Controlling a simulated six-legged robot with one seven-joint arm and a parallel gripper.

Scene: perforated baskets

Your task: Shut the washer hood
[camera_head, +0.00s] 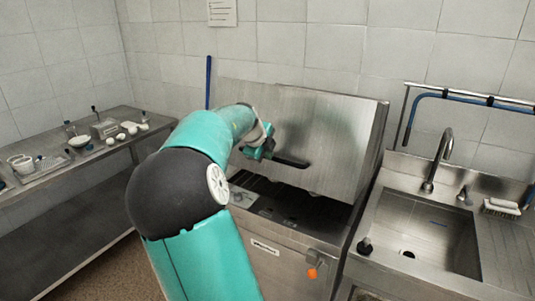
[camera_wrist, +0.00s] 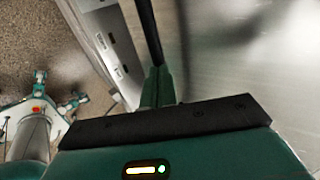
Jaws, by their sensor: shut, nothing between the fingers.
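The washer hood (camera_head: 335,135) is a large brushed-steel panel, tilted up and open above the dark washer opening (camera_head: 285,197). A black bar handle (camera_head: 292,162) runs along its lower front. My gripper (camera_head: 266,152) is at the left end of this handle, close to the hood's front face. In the wrist view, the teal fingers of my gripper (camera_wrist: 158,85) are together, with a dark bar (camera_wrist: 149,30) right beyond them and the blurred grey hood (camera_wrist: 245,60) to the right. Whether the fingers touch the handle I cannot tell. My arm hides the washer's left side.
A steel sink (camera_head: 425,230) with a tap (camera_head: 438,165) adjoins the washer on the right. A steel counter (camera_head: 90,165) with dishes and small items stands at the left. A blue pole (camera_head: 208,82) leans by the tiled wall. Floor (camera_head: 110,270) shows at lower left.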

